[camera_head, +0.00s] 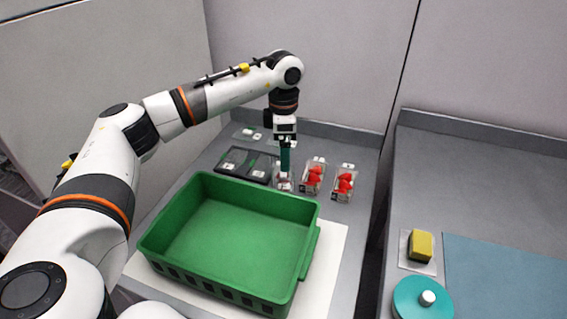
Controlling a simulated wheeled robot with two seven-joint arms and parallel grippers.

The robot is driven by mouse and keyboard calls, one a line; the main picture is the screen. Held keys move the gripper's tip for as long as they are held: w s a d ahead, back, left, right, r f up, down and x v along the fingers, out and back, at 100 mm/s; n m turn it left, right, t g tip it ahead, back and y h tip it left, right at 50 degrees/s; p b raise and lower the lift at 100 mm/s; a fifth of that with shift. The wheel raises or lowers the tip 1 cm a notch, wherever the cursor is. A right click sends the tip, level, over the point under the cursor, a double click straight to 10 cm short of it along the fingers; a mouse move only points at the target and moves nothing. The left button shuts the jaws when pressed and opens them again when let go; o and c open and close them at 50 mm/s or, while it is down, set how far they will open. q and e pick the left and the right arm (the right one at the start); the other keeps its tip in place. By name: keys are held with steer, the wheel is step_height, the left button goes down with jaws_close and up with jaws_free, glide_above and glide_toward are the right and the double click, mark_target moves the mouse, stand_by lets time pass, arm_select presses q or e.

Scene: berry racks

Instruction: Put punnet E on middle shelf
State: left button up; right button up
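Clear punnets stand in a row on the grey counter behind the green crate. One punnet (283,182) is directly below my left gripper (285,168), partly hidden by it. Two more punnets with red berries, a middle one (312,176) and a right one (343,184), stand to its right. The labels are too small to read, so I cannot tell which is punnet E. My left gripper points straight down with its teal fingers at the first punnet. I cannot tell whether they are closed on it. No middle shelf and no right gripper show.
An empty green crate (172,215) sits on a white mat (328,262) in front of the punnets. A black tray (232,158) lies left of the punnets.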

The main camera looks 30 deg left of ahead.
mark_target(283, 179)
arm_select(q)
steer(key=b, duration=0.2)
steer(key=shift+w+d+r+b, duration=0.1)
steer(key=shift+d+r+b, duration=0.1)
steer(key=shift+b, duration=0.2)
steer(key=f, duration=1.1)
steer(key=shift+a+f+p, duration=0.2)
steer(key=shift+f+p, duration=0.2)
steer(key=shift+c, duration=0.3)
steer(key=c, duration=0.8)
steer(key=shift+r, duration=0.15)
